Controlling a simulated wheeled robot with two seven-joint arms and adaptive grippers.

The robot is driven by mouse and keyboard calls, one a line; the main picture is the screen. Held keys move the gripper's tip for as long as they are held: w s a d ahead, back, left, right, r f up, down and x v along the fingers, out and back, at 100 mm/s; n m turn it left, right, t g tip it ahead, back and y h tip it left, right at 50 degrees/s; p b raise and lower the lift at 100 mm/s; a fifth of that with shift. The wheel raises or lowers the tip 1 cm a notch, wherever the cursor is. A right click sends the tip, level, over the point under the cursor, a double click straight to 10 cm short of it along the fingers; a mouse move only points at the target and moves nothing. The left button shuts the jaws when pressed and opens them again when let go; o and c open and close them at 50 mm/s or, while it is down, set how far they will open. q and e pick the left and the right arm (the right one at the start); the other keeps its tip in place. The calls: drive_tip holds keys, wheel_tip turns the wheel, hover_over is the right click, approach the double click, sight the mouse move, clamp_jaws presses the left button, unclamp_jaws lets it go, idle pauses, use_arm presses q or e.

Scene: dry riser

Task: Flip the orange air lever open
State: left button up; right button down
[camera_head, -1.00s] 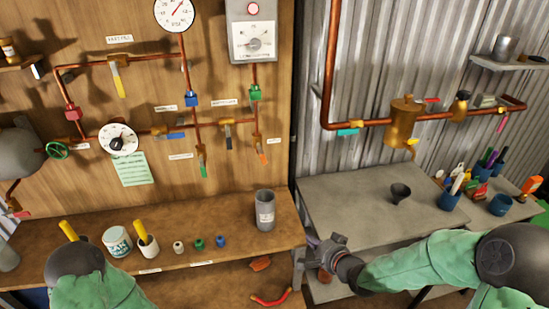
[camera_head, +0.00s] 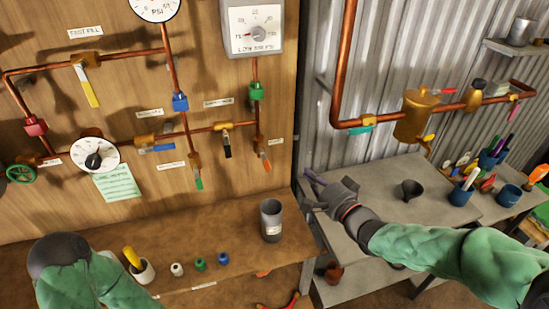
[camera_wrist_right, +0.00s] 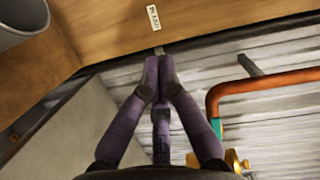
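The orange lever (camera_head: 264,161) hangs down at a slant from a brass valve at the lower end of the right copper pipe on the wooden board. My right gripper (camera_head: 314,180) is to the right of it and a little lower in the head view, apart from it, in front of the board's right edge. In the right wrist view, the purple fingers of this gripper (camera_wrist_right: 160,64) come together at their tips with nothing seen between them. The orange lever does not show in that view. My left arm shows at the bottom left; its gripper is out of view.
A black lever (camera_head: 227,147) and a green lever (camera_head: 197,178) hang left of the orange one. A grey cup (camera_head: 271,222) stands on the wooden shelf below. A grey bench (camera_head: 370,190) holds a dark funnel (camera_head: 411,190). A copper pipe (camera_head: 343,70) runs on the right wall.

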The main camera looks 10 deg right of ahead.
sight(265, 160)
drive_tip(key=w+a+f+b, duration=0.1)
drive_tip(key=w+a+b, duration=0.2)
drive_tip(key=w+a, duration=0.3)
drive_tip(key=shift+f+x, duration=0.25)
drive_tip(key=shift+x, duration=1.15)
drive_tip(key=shift+d, duration=0.2)
drive_tip(key=shift+b, duration=0.3)
drive_tip(key=a+f+m+b, duration=0.1)
drive_tip(key=b, duration=0.2)
drive_tip(key=shift+a+f, duration=0.1)
drive_tip(key=shift+a, duration=0.3)
